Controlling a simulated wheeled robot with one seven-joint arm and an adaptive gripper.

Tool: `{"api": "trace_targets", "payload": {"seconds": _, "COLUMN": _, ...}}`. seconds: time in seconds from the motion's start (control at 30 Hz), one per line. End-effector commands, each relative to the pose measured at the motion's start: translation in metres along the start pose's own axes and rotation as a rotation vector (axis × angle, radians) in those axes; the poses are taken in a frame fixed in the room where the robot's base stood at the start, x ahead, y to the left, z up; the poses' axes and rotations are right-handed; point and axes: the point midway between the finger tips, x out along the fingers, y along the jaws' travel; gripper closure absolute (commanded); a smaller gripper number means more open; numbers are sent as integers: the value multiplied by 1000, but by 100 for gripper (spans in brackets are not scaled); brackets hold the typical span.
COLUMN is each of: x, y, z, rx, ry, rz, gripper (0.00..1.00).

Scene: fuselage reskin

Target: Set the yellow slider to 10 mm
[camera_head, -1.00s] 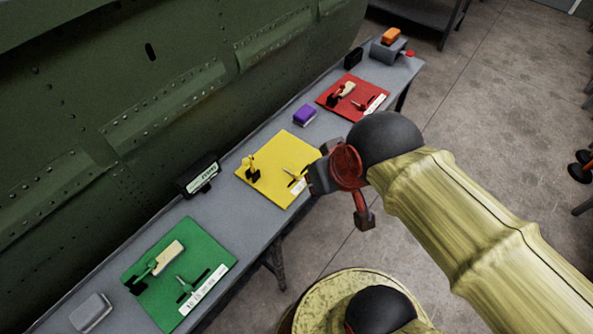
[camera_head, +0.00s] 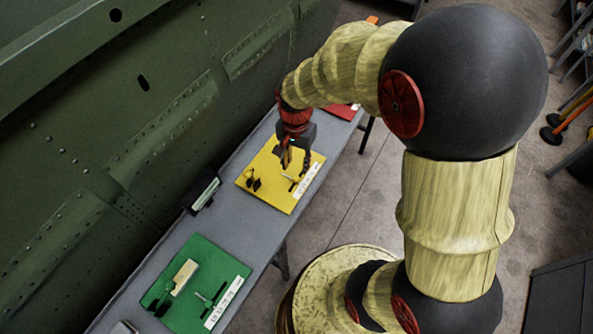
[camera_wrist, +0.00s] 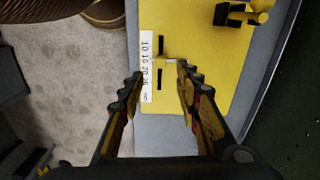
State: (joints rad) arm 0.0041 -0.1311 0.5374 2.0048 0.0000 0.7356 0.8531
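The yellow board (camera_head: 270,190) lies on the grey bench and fills the middle of the wrist view (camera_wrist: 205,55). It carries a dark slot, a white scale strip (camera_wrist: 147,68) and the yellow slider (camera_wrist: 168,63), which crosses the slot. The slider also shows in the head view (camera_head: 290,178). My gripper (camera_wrist: 158,80) is open above the board, its fingers to either side of the slot and slider in the picture. It appears apart from the slider, with nothing held. In the head view my gripper (camera_head: 297,158) hides part of the board. The slider's exact reading is too small to tell.
A black clamp with a yellow handle (camera_wrist: 240,14) stands on the same board. A green board (camera_head: 203,285) lies nearer on the bench, with a black display box (camera_head: 202,194) behind. A red board (camera_head: 343,110) is beyond. The green fuselage wall (camera_head: 100,130) borders the bench.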

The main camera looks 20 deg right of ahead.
Motion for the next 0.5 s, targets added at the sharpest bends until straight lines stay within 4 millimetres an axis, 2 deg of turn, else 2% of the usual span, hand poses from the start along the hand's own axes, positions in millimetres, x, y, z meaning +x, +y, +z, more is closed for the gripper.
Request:
{"api": "trace_targets", "payload": {"seconds": 0.23, "x": 9, "y": 0, "z": 0, "rx": 89, "ry": 2, "rz": -3, "gripper": 67}}
{"api": "trace_targets", "payload": {"seconds": 0.5, "x": 50, "y": 0, "z": 0, "rx": 87, "ry": 1, "rz": -2, "gripper": 67}}
